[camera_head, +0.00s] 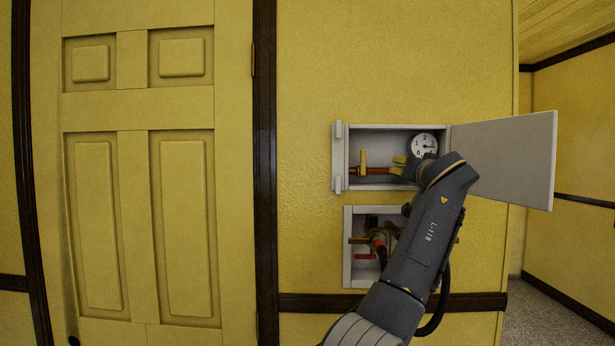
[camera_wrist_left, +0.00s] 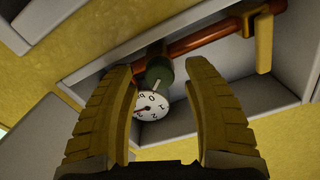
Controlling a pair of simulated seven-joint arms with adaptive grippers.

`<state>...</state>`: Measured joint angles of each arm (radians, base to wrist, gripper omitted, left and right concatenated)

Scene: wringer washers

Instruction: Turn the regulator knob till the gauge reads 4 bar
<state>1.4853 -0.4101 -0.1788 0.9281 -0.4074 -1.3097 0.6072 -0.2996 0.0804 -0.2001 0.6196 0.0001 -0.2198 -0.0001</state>
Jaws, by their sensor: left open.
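The regulator knob (camera_wrist_left: 158,71) is a dark green cylinder on the copper pipe; in the wrist view it shows between the tips of my left gripper (camera_wrist_left: 156,75), with space on both sides. The round white gauge (camera_head: 424,145) is in the upper wall box and also shows just below the knob in the wrist view (camera_wrist_left: 150,106). Its needle shows, but the exact reading is too small to tell. The knob is not clear there. My right gripper is not in view.
The upper box (camera_head: 395,187) has its grey door (camera_head: 510,162) swung open to the right. A yellow lever (camera_head: 362,158) stands on the copper pipe left of my gripper. A lower open box (camera_head: 348,250) holds pipes and valves. A yellow door (camera_head: 138,200) is at left.

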